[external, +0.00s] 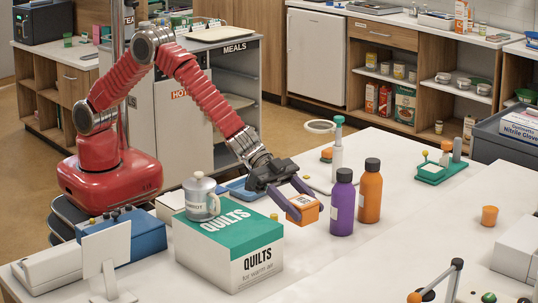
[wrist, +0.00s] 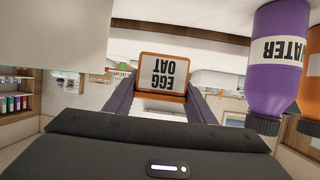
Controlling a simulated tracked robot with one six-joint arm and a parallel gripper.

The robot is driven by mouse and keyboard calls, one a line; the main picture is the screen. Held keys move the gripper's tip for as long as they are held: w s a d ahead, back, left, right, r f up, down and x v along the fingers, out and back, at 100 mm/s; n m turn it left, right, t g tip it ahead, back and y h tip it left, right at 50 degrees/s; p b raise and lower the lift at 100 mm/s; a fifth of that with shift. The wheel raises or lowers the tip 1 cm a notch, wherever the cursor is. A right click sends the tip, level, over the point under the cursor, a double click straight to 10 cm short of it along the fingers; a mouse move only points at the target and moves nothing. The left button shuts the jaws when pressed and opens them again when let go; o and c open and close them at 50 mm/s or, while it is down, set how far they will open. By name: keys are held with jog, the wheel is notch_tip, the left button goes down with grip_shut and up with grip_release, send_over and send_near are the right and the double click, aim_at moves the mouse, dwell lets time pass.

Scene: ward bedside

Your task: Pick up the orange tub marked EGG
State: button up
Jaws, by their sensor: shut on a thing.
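The orange tub (external: 302,217) is held between the two purple fingers of my gripper (external: 307,211), to the right of the QUILTS box and left of the purple bottle. In the wrist view the tub (wrist: 163,74) shows a white face with an upside-down label reading EGG and OAT, with an orange rim. A finger of my gripper (wrist: 162,92) lies on each side of it. The tub looks slightly tilted in the external view. I cannot tell for sure whether its underside is clear of the white table (external: 330,262).
A purple bottle (external: 342,207) and an orange bottle (external: 370,195) stand close on the right. The QUILTS box (external: 228,255) carries a grey lidded pot (external: 201,198) at the left. A small orange cup (external: 489,216) stands farther right. The table front between box and bottles is clear.

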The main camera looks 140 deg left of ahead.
jog(key=shift+r, duration=0.35)
dwell(0.3)
